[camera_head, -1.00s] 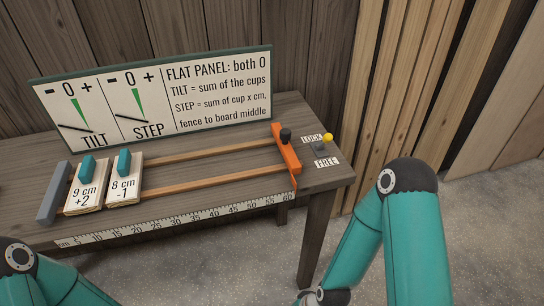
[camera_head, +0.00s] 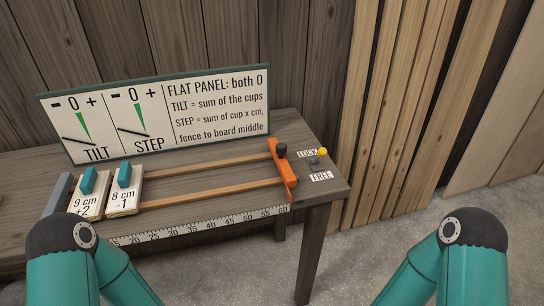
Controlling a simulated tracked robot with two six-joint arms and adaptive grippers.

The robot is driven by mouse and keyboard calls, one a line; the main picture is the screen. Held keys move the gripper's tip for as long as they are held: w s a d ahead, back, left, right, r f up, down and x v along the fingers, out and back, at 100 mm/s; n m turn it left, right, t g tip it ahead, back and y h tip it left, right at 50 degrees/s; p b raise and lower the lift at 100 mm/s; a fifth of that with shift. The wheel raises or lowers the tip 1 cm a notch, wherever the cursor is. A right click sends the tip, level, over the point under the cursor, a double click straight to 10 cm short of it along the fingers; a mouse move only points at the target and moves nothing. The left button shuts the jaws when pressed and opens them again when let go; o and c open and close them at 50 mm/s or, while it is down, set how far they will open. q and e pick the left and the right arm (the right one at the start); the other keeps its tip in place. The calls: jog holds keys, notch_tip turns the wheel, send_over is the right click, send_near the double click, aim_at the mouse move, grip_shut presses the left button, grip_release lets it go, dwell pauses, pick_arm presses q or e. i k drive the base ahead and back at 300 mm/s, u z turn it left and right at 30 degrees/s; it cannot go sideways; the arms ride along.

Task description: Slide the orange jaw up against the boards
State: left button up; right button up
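The orange jaw (camera_head: 284,165) with a black knob (camera_head: 281,149) stands across the right end of two wooden rails (camera_head: 215,188). Two boards sit together at the left end of the rails, marked "9 cm +2" (camera_head: 87,204) and "8 cm -1" (camera_head: 122,201), each with a teal handle. A wide bare stretch of rail lies between the boards and the jaw. The grey fence (camera_head: 60,192) is at the far left, beside the 9 cm board. My teal arms show at the bottom left and bottom right. Neither gripper is in view.
A small lever with a yellow knob (camera_head: 323,152) sits between LOCK and FREE labels at the table's right end; its knob is by LOCK. A sign (camera_head: 215,110) with TILT and STEP dials stands behind the rails. A scale (camera_head: 200,228) runs along the front edge.

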aim_at(278, 151)
jog(key=z, duration=0.05)
jog(key=i, duration=0.45)
jog(key=u, duration=0.15)
jog(key=k, duration=0.7)
jog(key=z, duration=0.45)
jog(key=i, duration=0.8)
jog(key=u, duration=1.45)
